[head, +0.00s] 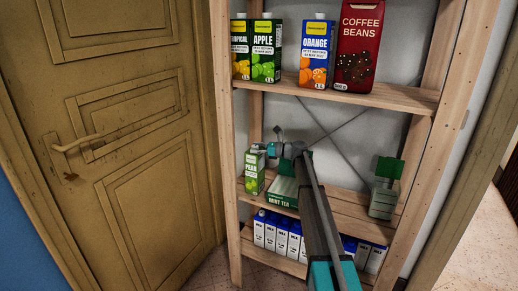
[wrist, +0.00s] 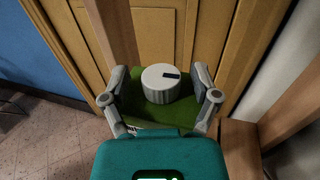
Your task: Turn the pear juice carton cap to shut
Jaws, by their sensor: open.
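The green pear juice carton (head: 254,175) stands upright at the left end of the middle shelf in the head view. Its white round cap (wrist: 161,83), with a dark mark on top, sits on the green carton top (wrist: 205,102) in the wrist view. My gripper (wrist: 160,87) is open, with one finger on each side of the cap. A gap shows between the cap and each finger. In the head view my gripper is small and partly hidden by my arm, near the top of the carton.
A green mint tea box (head: 283,190) lies right of the carton. A grey-green object (head: 385,187) stands farther right. Milk cartons (head: 283,238) fill the shelf below. Juice cartons (head: 264,50) and a coffee beans pack (head: 358,45) stand above. A wooden post (head: 224,130) is close left.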

